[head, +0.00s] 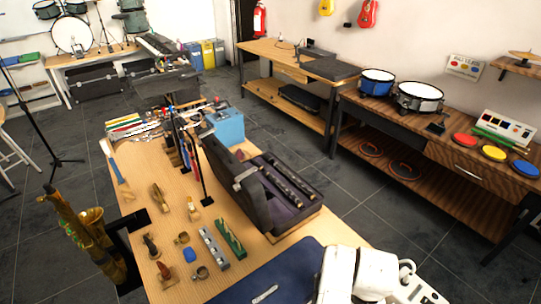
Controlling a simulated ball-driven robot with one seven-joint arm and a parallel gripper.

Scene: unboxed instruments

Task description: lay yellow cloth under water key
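I cannot make out a yellow cloth or a water key in the head view. A brass saxophone (90,238) stands upright at the left, beside the wooden workbench (225,262). Small tan and brown pieces lie on the bench, among them one tan piece (160,197) left of the middle; they are too small to identify surely. My white arm enters at the bottom right, over the edge of a dark blue mat (283,277). My gripper's fingers cannot be picked out, so its opening and any hold do not show.
An open dark case (290,200) with black instrument parts fills the bench's right side. Nearby are a green block (231,240), a grey block (213,250) and a light blue box (225,124). A drum bench stands at right. Tiled floor lies open between the benches.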

